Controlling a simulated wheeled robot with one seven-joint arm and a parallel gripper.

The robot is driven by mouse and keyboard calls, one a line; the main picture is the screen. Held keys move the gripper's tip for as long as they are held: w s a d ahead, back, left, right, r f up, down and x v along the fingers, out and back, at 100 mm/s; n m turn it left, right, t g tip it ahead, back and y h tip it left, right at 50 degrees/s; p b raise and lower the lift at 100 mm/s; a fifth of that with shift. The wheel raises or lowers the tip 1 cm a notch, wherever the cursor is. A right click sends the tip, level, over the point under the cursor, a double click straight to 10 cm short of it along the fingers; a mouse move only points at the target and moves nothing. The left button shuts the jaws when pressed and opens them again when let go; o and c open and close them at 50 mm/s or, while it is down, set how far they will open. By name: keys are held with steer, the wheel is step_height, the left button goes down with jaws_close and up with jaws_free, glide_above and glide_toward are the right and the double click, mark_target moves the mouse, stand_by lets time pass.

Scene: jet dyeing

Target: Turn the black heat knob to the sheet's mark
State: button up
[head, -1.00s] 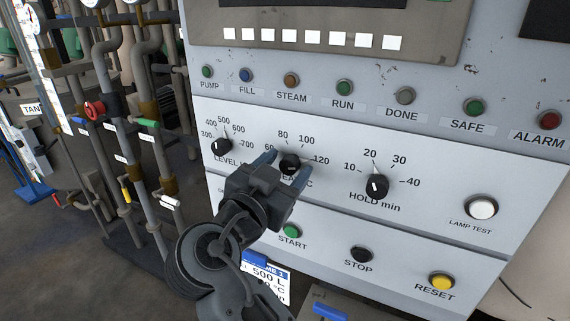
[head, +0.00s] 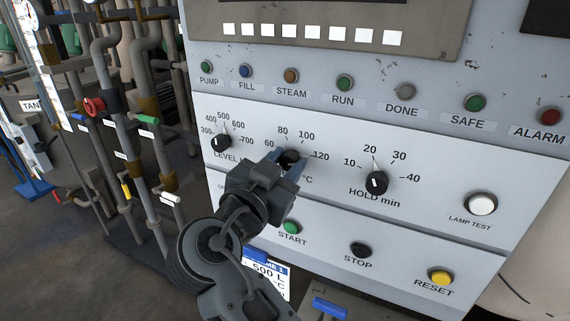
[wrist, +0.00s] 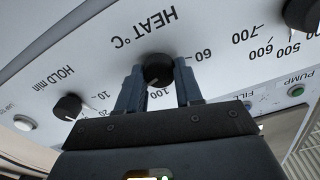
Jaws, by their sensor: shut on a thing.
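The black heat knob (head: 289,159) sits on the white panel, in a ring of marks from 60 to 120. My gripper (head: 287,162) is shut on it, one finger on each side. In the wrist view the heat knob (wrist: 158,70) shows between the two fingers (wrist: 160,82), under the upside-down label HEAT °C. The knob's pointer is hard to make out. The sheet (head: 268,278) is a white card with a blue top below the panel; 500 L is readable, and its °C line is partly hidden by my arm.
The black level knob (head: 221,142) is to the left and the hold knob (head: 376,182) to the right, both clear of my fingers. START (head: 291,227), STOP (head: 361,250) and RESET (head: 441,277) buttons lie below. Pipes with valves (head: 94,107) stand left.

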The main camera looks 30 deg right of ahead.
steer(key=shift+n, duration=0.3)
steer(key=n, duration=0.4)
steer(key=shift+w+a+n+p, duration=0.1)
steer(key=shift+n+p, duration=0.7)
steer(key=shift+n, duration=1.8)
steer(key=o, duration=1)
steer(key=shift+o, duration=0.2)
steer(key=b+v, duration=0.2)
steer(key=v, duration=0.5)
steer(key=shift+s+a, duration=0.25)
steer(key=shift+a, duration=0.05)
